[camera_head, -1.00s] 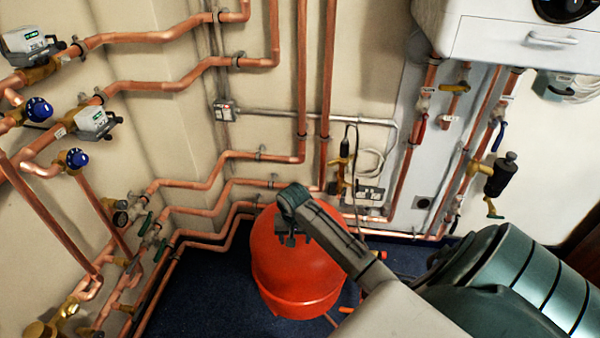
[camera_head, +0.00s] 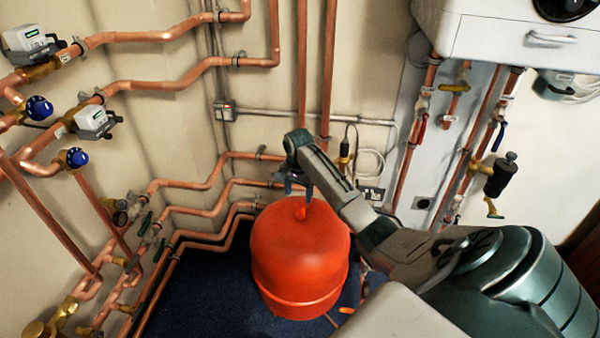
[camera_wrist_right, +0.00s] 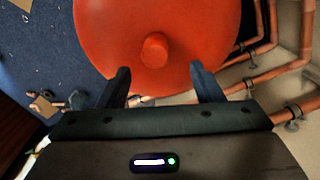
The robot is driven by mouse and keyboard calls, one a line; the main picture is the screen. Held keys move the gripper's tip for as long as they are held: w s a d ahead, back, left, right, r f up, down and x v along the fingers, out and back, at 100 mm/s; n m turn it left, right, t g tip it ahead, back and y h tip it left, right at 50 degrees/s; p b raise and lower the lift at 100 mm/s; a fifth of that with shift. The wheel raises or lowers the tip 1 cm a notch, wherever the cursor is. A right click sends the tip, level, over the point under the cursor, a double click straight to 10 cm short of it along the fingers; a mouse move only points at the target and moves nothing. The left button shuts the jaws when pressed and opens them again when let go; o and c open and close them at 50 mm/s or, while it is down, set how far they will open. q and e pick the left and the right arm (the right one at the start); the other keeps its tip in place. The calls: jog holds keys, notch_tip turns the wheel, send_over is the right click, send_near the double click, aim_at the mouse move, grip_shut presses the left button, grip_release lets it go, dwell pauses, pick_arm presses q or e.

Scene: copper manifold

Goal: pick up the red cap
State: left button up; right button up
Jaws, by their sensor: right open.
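The red cap (camera_wrist_right: 154,50) is a small round knob on top of the red tank (camera_wrist_right: 205,22) in the right wrist view. In the head view the cap (camera_head: 300,212) shows on the tank's top (camera_head: 300,265), just below my right gripper (camera_head: 297,190). The right gripper is open and points down toward the cap. In the wrist view its two fingers (camera_wrist_right: 160,85) stand apart, one to each side of and short of the cap, with nothing between them. My left gripper is not in view.
Copper pipes (camera_head: 215,210) run along the wall behind and left of the tank. A white boiler (camera_head: 520,35) hangs at the upper right. Valves with blue knobs (camera_head: 38,108) are at the left. Blue floor (camera_head: 205,290) is open left of the tank.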

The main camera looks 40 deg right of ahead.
aim_at(300, 205)
jog(key=f, duration=0.4)
jog(key=shift+s+f, duration=0.15)
jog(key=shift+s, duration=0.2)
jog(key=shift+f, duration=0.55)
jog(key=c, duration=1.1)
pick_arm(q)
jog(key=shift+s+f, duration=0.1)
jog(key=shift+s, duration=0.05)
pick_arm(e)
jog(key=shift+o, duration=0.2)
jog(key=shift+r, duration=0.15)
